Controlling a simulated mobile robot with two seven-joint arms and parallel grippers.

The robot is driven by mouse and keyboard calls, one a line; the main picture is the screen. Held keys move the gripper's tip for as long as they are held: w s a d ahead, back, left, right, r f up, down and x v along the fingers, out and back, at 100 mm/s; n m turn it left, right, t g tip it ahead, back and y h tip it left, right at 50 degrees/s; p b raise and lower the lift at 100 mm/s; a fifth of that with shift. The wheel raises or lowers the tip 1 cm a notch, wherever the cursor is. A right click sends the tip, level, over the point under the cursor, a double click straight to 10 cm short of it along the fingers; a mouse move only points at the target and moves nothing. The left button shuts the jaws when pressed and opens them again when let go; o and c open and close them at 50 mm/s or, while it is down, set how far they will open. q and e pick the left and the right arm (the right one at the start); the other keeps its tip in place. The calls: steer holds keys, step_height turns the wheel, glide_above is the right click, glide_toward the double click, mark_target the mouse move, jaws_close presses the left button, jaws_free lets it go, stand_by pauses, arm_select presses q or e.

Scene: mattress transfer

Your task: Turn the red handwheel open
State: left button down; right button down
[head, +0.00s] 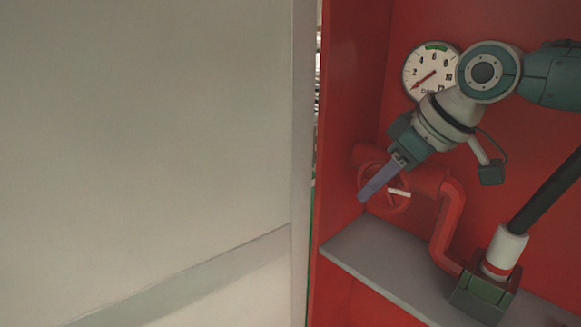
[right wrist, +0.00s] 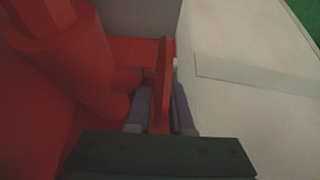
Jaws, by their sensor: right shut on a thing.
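The red handwheel (head: 400,205) sits on a red pipe inside the red cabinet in the head view, with a short white bar near its hub. My right gripper (head: 370,190) reaches down to it from the upper right, its fingers across the wheel's left part and hiding some of it. In the right wrist view the wheel's rim (right wrist: 162,90) stands edge-on between the two fingers, and the right gripper (right wrist: 160,108) is shut on it. My left gripper is not in view.
A round white gauge (head: 423,72) is on the cabinet's back wall, partly behind my right arm. A bent red pipe (head: 447,225) runs down to a grey shelf (head: 375,262). A large pale panel (head: 150,130) fills the left side, close to the cabinet opening.

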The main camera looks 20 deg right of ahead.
steer(key=shift+s+t+y, duration=0.1)
steer(key=shift+t+y, duration=0.3)
steer(key=shift+t, duration=0.4)
steer(key=shift+f+t+b, duration=0.1)
steer(key=shift+t+b, duration=0.3)
steer(key=shift+b, duration=0.05)
steer(key=t+y+b, duration=0.1)
steer(key=t+b, duration=0.3)
steer(key=b, duration=0.4)
steer(key=shift+y, duration=0.4)
steer(key=shift+r+t+y+b, duration=0.3)
steer(key=shift+r+t+b, duration=0.2)
steer(key=shift+b, duration=0.4)
steer(key=c, duration=0.8)
jaws_free()
